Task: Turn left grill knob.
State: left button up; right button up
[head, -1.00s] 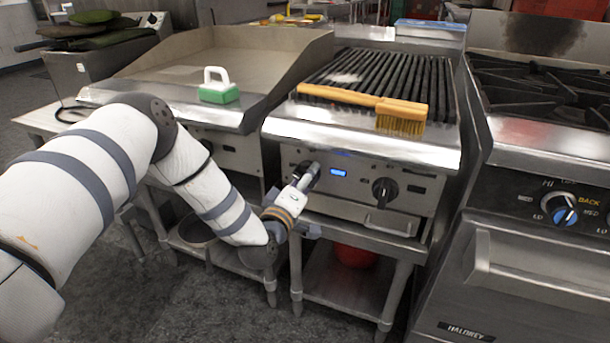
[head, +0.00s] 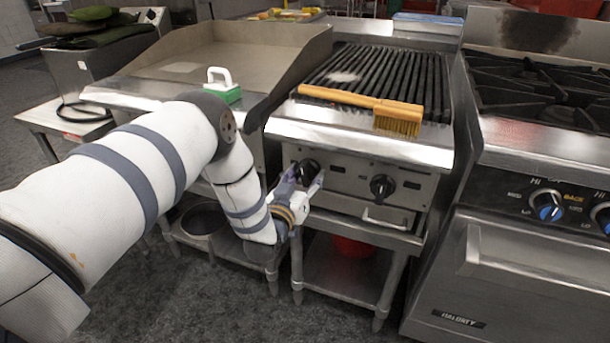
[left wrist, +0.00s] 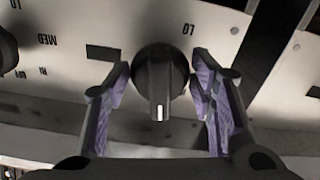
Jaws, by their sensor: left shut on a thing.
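The left grill knob (head: 307,167) is a round black knob on the steel front panel of the charbroiler. My left gripper (head: 304,176) reaches it from the lower left and is shut on it. In the left wrist view the knob (left wrist: 160,78) sits between the two purple-padded fingers, one on each side. Its white pointer mark faces the bottom of that picture. The right grill knob (head: 382,187) is free on the same panel. My right gripper is not in view.
A wooden-handled brush (head: 365,102) lies across the grill front. A green scrubber with a white handle (head: 222,88) stands on the griddle's front edge at the left. A range (head: 545,180) with blue-faced knobs stands at the right. A handle (head: 388,222) juts out below the panel.

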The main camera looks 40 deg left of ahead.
pick_arm(q)
jog(key=shift+a+r+m, duration=0.1)
jog(key=shift+r+m, duration=0.05)
jog(key=shift+m, duration=0.85)
jog(key=o, duration=0.8)
jog(key=v, duration=1.2)
